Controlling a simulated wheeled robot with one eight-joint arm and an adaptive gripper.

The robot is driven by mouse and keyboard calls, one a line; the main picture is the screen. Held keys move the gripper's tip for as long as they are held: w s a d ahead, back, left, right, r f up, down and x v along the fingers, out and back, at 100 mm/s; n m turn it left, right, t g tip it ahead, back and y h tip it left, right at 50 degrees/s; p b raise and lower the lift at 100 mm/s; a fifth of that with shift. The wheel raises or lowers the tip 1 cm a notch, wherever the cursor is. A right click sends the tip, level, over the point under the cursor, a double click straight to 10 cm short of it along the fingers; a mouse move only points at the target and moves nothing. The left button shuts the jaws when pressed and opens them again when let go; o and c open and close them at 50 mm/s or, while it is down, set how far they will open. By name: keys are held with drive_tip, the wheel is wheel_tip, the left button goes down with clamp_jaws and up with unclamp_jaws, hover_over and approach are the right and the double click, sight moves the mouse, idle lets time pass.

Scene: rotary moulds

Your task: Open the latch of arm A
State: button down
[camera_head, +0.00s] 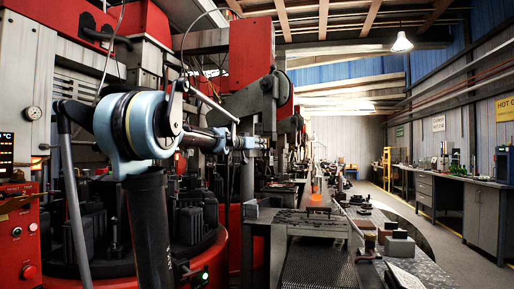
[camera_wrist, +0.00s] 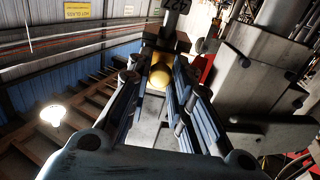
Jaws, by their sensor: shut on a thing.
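My gripper (camera_wrist: 160,82) shows in the wrist view with its two fingers around a rounded yellow knob (camera_wrist: 160,76). The fingers are closed on the knob's sides. A dark piece with pale digits (camera_wrist: 176,8) stands just beyond it. I cannot tell for certain whether the knob belongs to the latch of arm A. In the head view my gripper (camera_head: 262,143) is small, at the end of my arm, beside the red and grey machine (camera_head: 250,50). The knob is not distinguishable there, and the latch's state cannot be told.
Red mould machinery with dark moulds (camera_head: 88,220) fills the left, close to my arm. A metal bench (camera_head: 312,225) with tools and small blocks stands at centre. An open aisle (camera_head: 385,200) runs along the right-hand workbenches (camera_head: 485,205). Grey machine parts (camera_wrist: 265,65) crowd the gripper's right in the wrist view.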

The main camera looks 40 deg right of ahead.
drive_tip(key=shift+r+y, duration=0.15)
drive_tip(key=shift+y, duration=0.15)
drive_tip(key=shift+r+g+y, duration=0.65)
drive_tip(key=shift+r+y, duration=0.25)
drive_tip(key=shift+y, duration=1.05)
drive_tip(key=shift+r+g+y, duration=0.6)
drive_tip(key=shift+r+y, duration=0.3)
drive_tip(key=shift+y, duration=1)
drive_tip(key=shift+r+g+y, duration=0.65)
drive_tip(key=shift+r+y, duration=0.25)
drive_tip(key=shift+y, duration=1.05)
drive_tip(key=shift+r+y, duration=0.15)
drive_tip(key=shift+y, duration=0.15)
drive_tip(key=c, duration=1.4)
unclamp_jaws()
drive_tip(key=shift+d, duration=0.1)
